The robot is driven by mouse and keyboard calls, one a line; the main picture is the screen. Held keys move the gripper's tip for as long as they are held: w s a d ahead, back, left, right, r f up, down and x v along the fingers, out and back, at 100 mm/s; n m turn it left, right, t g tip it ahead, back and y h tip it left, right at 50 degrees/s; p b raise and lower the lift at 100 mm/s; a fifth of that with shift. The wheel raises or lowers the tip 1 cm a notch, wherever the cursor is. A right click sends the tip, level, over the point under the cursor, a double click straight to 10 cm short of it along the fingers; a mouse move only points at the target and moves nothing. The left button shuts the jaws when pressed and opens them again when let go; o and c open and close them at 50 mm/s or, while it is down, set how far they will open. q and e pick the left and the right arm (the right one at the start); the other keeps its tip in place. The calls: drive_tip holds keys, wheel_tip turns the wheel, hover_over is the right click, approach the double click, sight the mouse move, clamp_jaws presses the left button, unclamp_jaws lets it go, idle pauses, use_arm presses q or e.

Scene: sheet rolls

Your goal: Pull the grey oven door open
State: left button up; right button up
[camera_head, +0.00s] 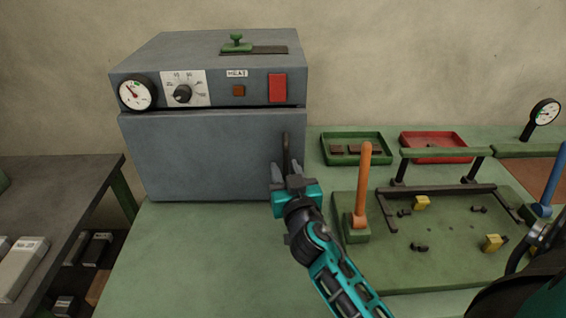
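The grey oven (205,75) stands at the back left of the green bench. Its grey door (205,155) looks shut, flat against the front under the control panel. A dark upright handle (286,148) is near the door's right edge. My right gripper (289,172) is at the lower end of this handle, in front of the door. Its fingers overlap the handle in the picture, and I cannot tell whether they are closed on it. My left gripper is not in view.
An orange lever (362,185) stands just right of my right gripper, on a green fixture plate (450,265) with small yellow blocks. Green (355,160) and red (432,156) trays lie behind. The bench (200,260) before the oven is clear. A darker table (60,185) is at left.

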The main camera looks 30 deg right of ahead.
drive_tip(key=shift+w, duration=0.15)
clamp_jaws()
idle(0.4)
